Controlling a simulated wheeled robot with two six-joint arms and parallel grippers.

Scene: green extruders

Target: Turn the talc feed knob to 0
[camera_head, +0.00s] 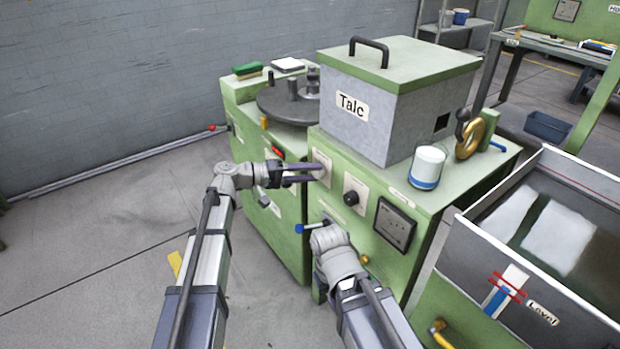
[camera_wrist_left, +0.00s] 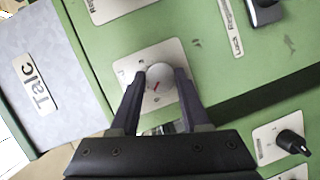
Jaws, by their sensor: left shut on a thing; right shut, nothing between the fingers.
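The grey hopper labelled Talc (camera_head: 367,115) stands on the green machine. On the front panel below it, my left gripper (camera_head: 319,172) reaches a pale plate. In the left wrist view, a round white knob (camera_wrist_left: 161,77) with a red mark sits on that plate (camera_wrist_left: 137,62). My left gripper (camera_wrist_left: 161,82) has one finger on each side of the knob and is shut on it. The red mark points down and left, close to a mark resembling 0 at the plate's lower part. My right gripper (camera_head: 328,238) is lower, by the machine front; its fingertips are hidden.
A black knob (camera_head: 351,198) and a dark panel (camera_head: 395,226) are right of the held knob. A blue-ended lever (camera_head: 310,228) sticks out near my right wrist. A white-and-blue can (camera_head: 428,167) stands on the machine top.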

